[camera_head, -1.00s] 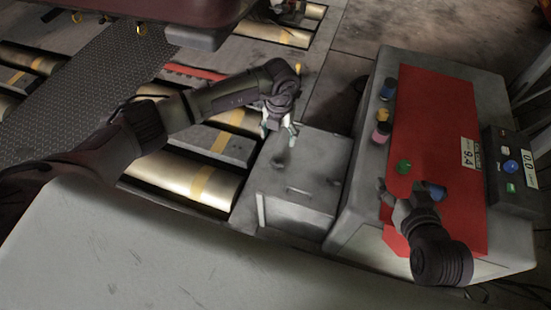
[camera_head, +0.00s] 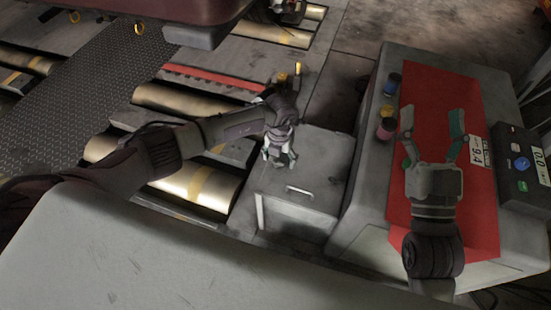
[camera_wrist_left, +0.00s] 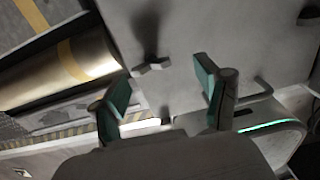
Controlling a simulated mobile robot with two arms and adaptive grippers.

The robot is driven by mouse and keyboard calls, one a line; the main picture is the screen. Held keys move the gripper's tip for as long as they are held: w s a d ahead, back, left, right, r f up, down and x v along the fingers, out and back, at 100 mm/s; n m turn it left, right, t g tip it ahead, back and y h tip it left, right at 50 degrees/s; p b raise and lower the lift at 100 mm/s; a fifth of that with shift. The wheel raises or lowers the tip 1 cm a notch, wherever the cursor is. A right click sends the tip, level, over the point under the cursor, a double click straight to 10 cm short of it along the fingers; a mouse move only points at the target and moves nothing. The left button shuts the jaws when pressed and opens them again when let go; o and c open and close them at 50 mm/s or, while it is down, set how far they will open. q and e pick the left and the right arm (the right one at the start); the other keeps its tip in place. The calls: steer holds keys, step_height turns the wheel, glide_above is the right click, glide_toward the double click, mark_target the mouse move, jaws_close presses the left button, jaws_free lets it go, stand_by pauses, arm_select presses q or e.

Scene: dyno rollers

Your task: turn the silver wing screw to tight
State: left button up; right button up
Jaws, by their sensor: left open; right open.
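A small silver wing screw (camera_wrist_left: 152,66) shows in the left wrist view on the top of the grey box, with a dark shadow behind it. My left gripper (camera_wrist_left: 162,90) is open, its green-padded fingers spread, and the screw lies a little beyond the gap between them. In the head view my left gripper (camera_head: 279,157) is over the left part of the grey box (camera_head: 318,160), and I cannot make out the screw there. My right gripper (camera_head: 432,128) is open and empty over the red panel (camera_head: 440,90).
Metal rollers (camera_head: 200,185) lie left of the box. The box top's right part is clear.

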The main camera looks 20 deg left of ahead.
arm_select(q)
steer(key=shift+f, duration=0.25)
arm_select(e)
steer(key=shift+s+r, duration=0.2)
steer(key=shift+r, duration=0.15)
arm_select(q)
steer(key=shift+c, duration=0.3)
